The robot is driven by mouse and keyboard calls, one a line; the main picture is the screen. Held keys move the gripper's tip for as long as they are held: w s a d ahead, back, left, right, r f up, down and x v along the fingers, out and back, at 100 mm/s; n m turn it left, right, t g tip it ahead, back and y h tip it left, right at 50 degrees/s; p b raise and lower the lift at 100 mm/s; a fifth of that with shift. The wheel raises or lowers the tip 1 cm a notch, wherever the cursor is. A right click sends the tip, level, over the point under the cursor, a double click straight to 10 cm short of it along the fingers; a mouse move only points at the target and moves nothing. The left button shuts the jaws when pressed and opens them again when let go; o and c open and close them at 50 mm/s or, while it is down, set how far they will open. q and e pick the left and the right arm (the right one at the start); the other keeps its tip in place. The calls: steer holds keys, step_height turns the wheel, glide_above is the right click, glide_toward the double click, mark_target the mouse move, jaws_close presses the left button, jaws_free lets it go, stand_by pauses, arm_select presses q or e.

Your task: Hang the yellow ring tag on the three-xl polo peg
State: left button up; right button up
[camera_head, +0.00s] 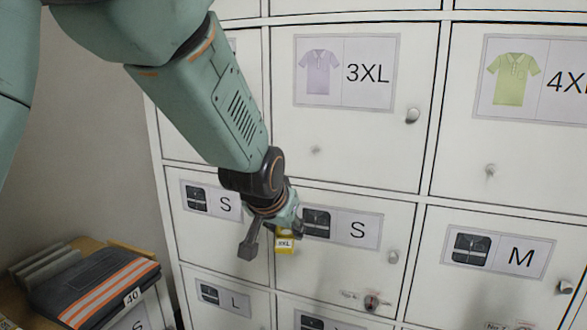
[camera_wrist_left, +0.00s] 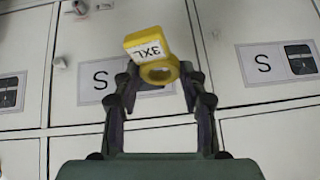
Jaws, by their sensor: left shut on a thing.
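The yellow ring tag (camera_head: 285,243), marked 3XL, hangs at the tip of my left gripper (camera_head: 287,226). In the left wrist view the tag (camera_wrist_left: 147,42) and its ring sit between the fingertips of my left gripper (camera_wrist_left: 158,78), which is shut on it. The 3XL polo door (camera_head: 345,120) is above and right of the gripper in the head view. It bears a lilac polo label (camera_head: 345,72), a knob-like peg (camera_head: 412,115) at its right and a faint small fitting (camera_head: 316,150) lower left. The tag is apart from both. My right gripper is out of view.
The gripper is in front of a white S door (camera_head: 340,270). The 4XL door (camera_head: 500,130) with a green polo label is to the right. A reddish fitting (camera_head: 371,302) shows low on the lockers. Folded dark workwear (camera_head: 95,285) lies on a shelf at lower left.

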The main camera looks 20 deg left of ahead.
mark_target(311, 155)
arm_select(q)
steer(key=shift+w+d+r, duration=0.1)
steer(key=shift+w+d, duration=0.1)
steer(key=shift+w, duration=0.05)
steer(key=w+t, duration=0.1)
steer(key=r+t, duration=0.1)
steer(key=w+a+m+t, duration=0.1)
steer(key=shift+w+r+t, duration=0.3)
steer(key=shift+w+t, duration=0.05)
steer(key=shift+t, duration=0.05)
step_height(311, 155, up, 10)
steer(key=s+d+m+t+h, duration=0.2)
steer(key=s+m+t+h, duration=0.15)
steer(key=t, duration=0.65)
steer(key=shift+h, duration=0.25)
steer(key=shift+w+d+f, duration=0.15)
steer(key=shift+w, duration=2)
steer(key=shift+w+d+f, duration=0.1)
steer(key=shift+w+d, duration=0.05)
steer(key=shift+w, duration=1.95)
steer(key=shift+w+f+b, duration=0.25)
steer(key=shift+w+b, duration=0.35)
steer(key=shift+w, duration=0.15)
